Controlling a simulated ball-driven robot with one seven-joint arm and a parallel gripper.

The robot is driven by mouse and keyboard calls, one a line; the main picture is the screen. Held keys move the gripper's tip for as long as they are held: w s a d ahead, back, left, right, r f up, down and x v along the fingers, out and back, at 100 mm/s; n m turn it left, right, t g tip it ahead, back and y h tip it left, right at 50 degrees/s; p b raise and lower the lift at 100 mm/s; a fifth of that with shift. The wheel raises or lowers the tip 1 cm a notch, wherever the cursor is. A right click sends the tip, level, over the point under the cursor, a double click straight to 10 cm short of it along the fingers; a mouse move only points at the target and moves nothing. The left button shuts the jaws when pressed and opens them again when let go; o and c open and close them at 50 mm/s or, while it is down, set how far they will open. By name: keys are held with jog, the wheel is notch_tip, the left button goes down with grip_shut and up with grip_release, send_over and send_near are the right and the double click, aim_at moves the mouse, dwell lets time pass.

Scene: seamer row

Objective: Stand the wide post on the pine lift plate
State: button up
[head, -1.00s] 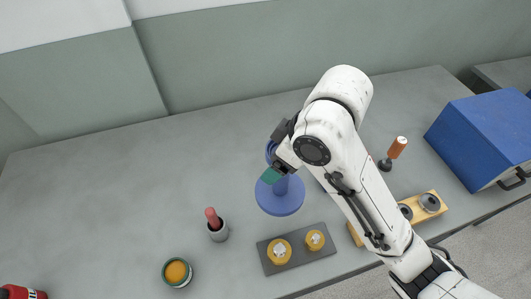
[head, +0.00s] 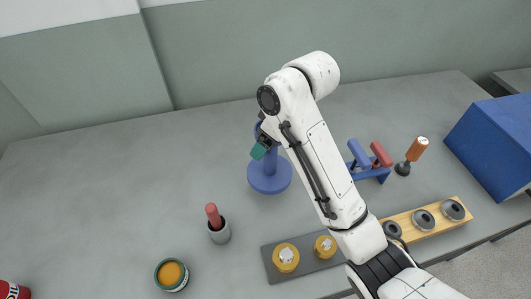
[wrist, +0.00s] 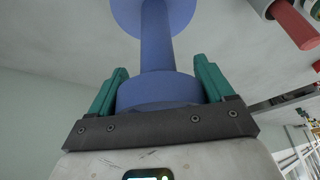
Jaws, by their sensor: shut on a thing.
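The wide post (head: 271,163), blue with a broad round base and a thick collar at its other end, is in the middle of the head view. My gripper (head: 262,144) has its teal fingers on the collar end. In the wrist view the fingers stand on both sides of the collar (wrist: 158,92), with the base (wrist: 153,14) at the far end. The post looks upright; I cannot tell whether its base touches the table. A pale wooden board (head: 441,223) with several grey discs, seemingly the pine lift plate, is at right; my arm hides its left end.
A dark slab (head: 270,262) with two yellow knobs lies at the front. A grey cup (head: 220,236) holding a red rod and a green-rimmed tin (head: 172,275) stand left of it. A blue rack (head: 370,174), an orange-handled tool (head: 415,150) and a blue box (head: 495,140) are right.

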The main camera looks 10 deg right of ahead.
jog(key=shift+d+p+x, duration=0.2)
jog(key=shift+x, duration=0.6)
jog(key=shift+d+p+x, duration=0.15)
jog(key=shift+p+x, duration=0.05)
jog(key=shift+x, duration=0.6)
jog(key=shift+d+p+x, duration=0.2)
jog(key=shift+x, duration=0.6)
jog(key=shift+w+f, duration=0.15)
jog(key=shift+f, duration=0.05)
jog(key=o, duration=1.4)
jog(key=shift+f, duration=0.1)
jog(key=p+v, duration=0.1)
jog(key=v, duration=1)
jog(key=shift+w+p, duration=0.1)
jog(key=shift+p, duration=0.3)
jog(key=shift+s+d+r+p, duration=0.1)
jog(key=shift+s+r+p, duration=0.1)
jog(key=shift+r+p, duration=0.4)
